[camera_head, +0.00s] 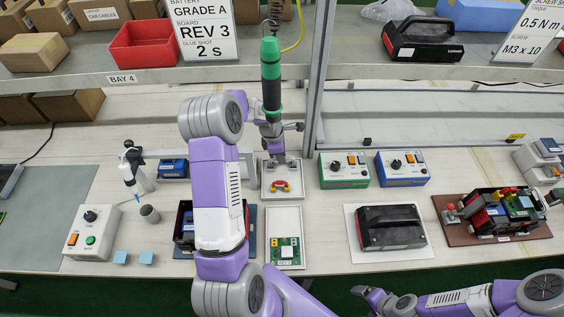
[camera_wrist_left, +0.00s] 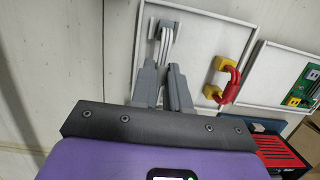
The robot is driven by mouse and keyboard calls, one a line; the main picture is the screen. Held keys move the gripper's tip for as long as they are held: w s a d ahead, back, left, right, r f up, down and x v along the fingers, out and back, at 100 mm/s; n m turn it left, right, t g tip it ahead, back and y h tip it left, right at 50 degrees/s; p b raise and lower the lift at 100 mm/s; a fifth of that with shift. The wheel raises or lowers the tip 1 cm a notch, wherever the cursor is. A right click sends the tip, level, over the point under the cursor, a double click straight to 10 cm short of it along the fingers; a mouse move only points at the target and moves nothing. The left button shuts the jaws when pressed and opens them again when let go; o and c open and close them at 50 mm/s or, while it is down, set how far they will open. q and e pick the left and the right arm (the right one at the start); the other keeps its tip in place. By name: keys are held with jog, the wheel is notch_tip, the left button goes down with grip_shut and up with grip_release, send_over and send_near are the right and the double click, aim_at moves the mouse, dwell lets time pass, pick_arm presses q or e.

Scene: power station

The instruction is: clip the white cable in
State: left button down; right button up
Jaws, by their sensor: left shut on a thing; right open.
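My left gripper (camera_head: 276,160) is over the back of a small white tray (camera_head: 268,195). In the left wrist view its grey fingers (camera_wrist_left: 166,82) are shut on a white cable (camera_wrist_left: 164,38). The cable's strands show beyond the fingertips, over the tray, with a grey end piece. Whether it touches the tray is unclear. A red and yellow cable (camera_head: 281,186) lies in the same tray. An open black battery housing (camera_head: 183,228) stands left of the tray holding the green board (camera_head: 286,252), partly hidden by my left arm. My right gripper (camera_head: 372,294) is open and empty at the front edge.
A green screwdriver (camera_head: 270,75) hangs above my left gripper. Two control boxes (camera_head: 344,170) (camera_head: 402,168) stand right of the trays. A closed black pack (camera_head: 390,228) sits on a white mat, and an assembled unit (camera_head: 495,212) on a brown board. A glue bottle (camera_head: 133,175) stands left.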

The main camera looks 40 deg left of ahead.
pick_arm(q)
jog(key=shift+r+p, duration=2.95)
jog(key=shift+r, duration=1.05)
